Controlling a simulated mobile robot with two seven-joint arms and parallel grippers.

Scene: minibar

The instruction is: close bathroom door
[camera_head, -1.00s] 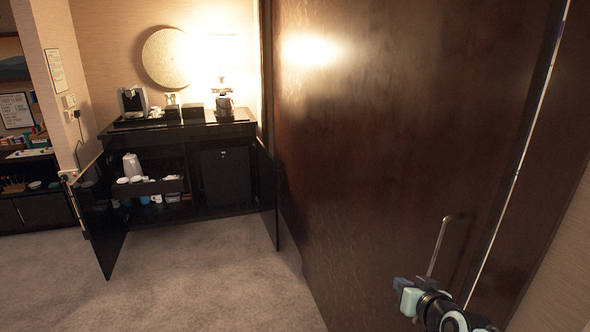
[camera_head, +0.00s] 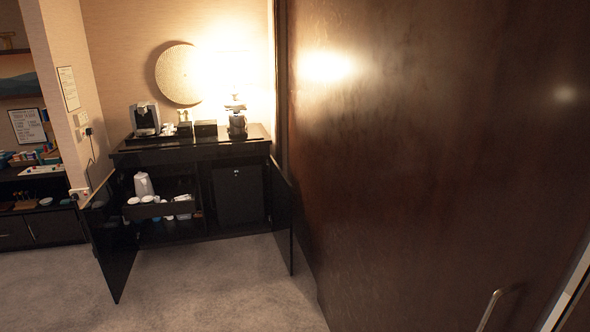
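The bathroom door (camera_head: 430,150) is a large dark brown wooden panel filling the right half of the head view. Its metal bar handle (camera_head: 490,309) shows at the bottom right, cut off by the lower edge. A narrow pale strip (camera_head: 566,290) runs along the door's right edge at the lower right corner. Neither of my grippers is in view, so I cannot see whether either touches the handle.
A black minibar cabinet (camera_head: 190,147) stands at the back left with its left door (camera_head: 112,240) and right door (camera_head: 281,215) swung open. A coffee machine (camera_head: 145,118) and a lit lamp (camera_head: 236,75) stand on top. Carpet (camera_head: 200,290) in front is clear.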

